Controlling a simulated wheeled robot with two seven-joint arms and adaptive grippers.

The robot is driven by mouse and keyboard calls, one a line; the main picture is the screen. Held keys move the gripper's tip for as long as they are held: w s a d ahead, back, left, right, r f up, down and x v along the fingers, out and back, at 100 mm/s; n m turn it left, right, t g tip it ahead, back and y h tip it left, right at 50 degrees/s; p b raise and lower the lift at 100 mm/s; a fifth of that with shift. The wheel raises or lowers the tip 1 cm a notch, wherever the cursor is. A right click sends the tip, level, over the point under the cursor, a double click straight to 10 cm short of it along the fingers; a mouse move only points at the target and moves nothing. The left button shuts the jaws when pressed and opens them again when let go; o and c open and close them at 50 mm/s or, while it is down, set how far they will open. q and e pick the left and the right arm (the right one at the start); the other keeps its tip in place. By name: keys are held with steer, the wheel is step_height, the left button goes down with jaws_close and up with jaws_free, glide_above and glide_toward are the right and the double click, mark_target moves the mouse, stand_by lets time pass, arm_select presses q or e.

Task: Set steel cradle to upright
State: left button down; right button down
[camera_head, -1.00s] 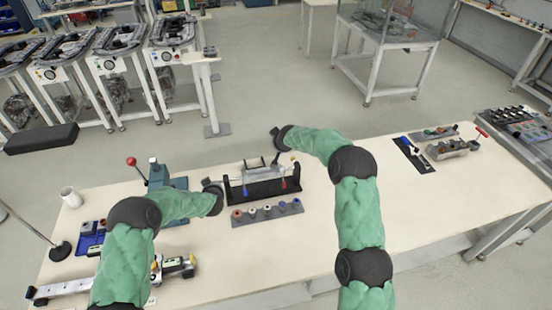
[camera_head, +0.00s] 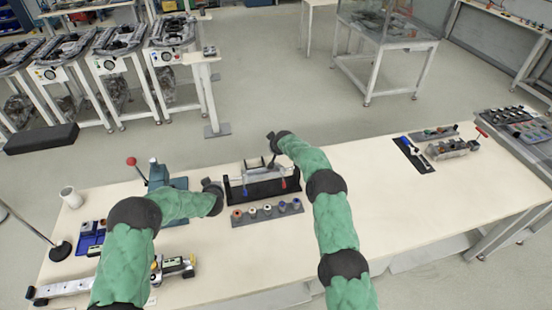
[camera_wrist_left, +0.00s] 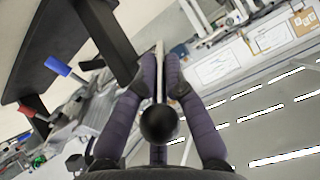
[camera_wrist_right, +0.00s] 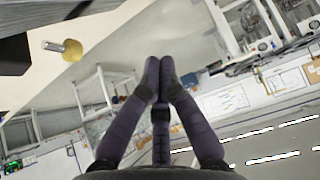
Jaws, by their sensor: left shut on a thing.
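The steel cradle (camera_head: 253,168) is a pale metal piece in a black stand (camera_head: 262,190) on the bench, with a blue and a red handle at its front. Its exact tilt is hard to tell. My left gripper (camera_head: 217,186) is at the stand's left end. In the left wrist view its fingers (camera_wrist_left: 160,68) are shut on a thin pale bar with a black ball knob (camera_wrist_left: 159,124), and the black stand (camera_wrist_left: 110,35) is beside them. My right gripper (camera_head: 271,141) is behind the stand; its fingers (camera_wrist_right: 160,66) are together with nothing visible between them.
A grey rack (camera_head: 267,213) with several coloured pieces lies in front of the stand. A green-grey press with a red knob (camera_head: 132,161) stands to the left, near a white cup (camera_head: 71,197). The bench to the right is clear up to a black mat (camera_head: 413,155).

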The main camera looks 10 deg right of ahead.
steer(key=shift+s+f, duration=0.3)
steer(key=shift+f, duration=0.3)
steer(key=shift+s+f, duration=0.35)
steer(key=shift+f, duration=0.3)
steer(key=shift+s+f, duration=0.3)
steer(key=shift+f, duration=0.3)
steer(key=shift+f, duration=0.1)
steer(key=shift+s+f+g, duration=0.25)
steer(key=shift+f+g, duration=0.05)
steer(key=shift+f, duration=0.25)
arm_select(q)
steer(key=c, duration=1.3)
jaws_free()
arm_select(e)
steer(key=shift+a+f, duration=0.1)
